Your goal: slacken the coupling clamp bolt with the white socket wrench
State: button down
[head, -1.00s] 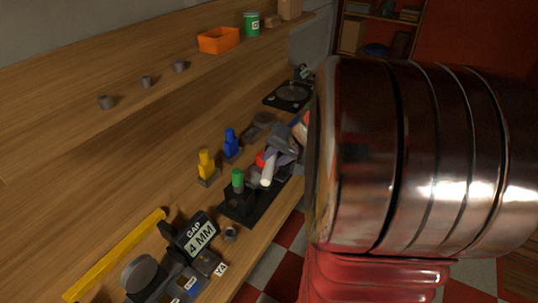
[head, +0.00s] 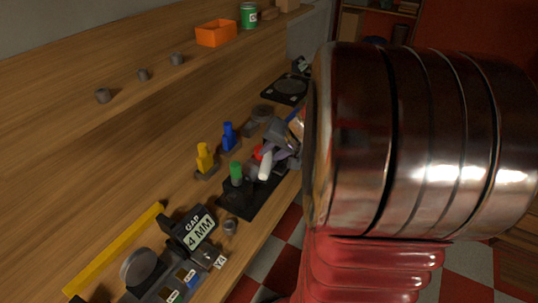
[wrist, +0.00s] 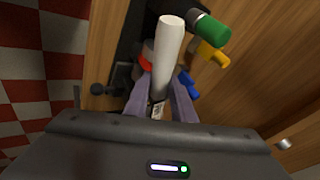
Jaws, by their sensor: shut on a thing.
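The white socket wrench (head: 265,166) is between the fingers of my gripper (wrist: 162,105), which is shut on it. Its pale handle (wrist: 169,48) points up and away from the fingers in the wrist view. In the head view it shows above the black tool tray (head: 246,205), beside a green handle (head: 236,171) and a red one (head: 257,153). I cannot tell whether the wrench is clear of the tray. The socket end is hidden. My arm covers the right half of the head view. I cannot make out the coupling clamp bolt in either view.
Yellow (head: 204,157) and blue (head: 229,136) pieces stand on the bench behind the tray. A gauge marked "GAP 4 MM" (head: 190,232) and a yellow bar (head: 115,248) are at the front left. An orange bin (head: 215,33) and small grey cylinders sit on the shelf.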

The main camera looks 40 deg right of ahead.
jog(key=shift+f, duration=0.75)
jog(key=shift+d, duration=0.1)
jog(key=s+d+n+g+y, duration=0.1)
jog(key=s+d+n+y, duration=0.1)
jog(key=d+n, duration=0.4)
jog(key=s+d+n+g+y, duration=0.2)
jog(key=d+n, duration=0.4)
jog(key=d, duration=0.3)
jog(key=shift+s+f+g+y, duration=0.25)
jog(key=shift+s+y, duration=0.25)
jog(key=shift+y, duration=0.7)
jog(key=shift+s+a, duration=0.15)
jog(key=shift+a, duration=0.15)
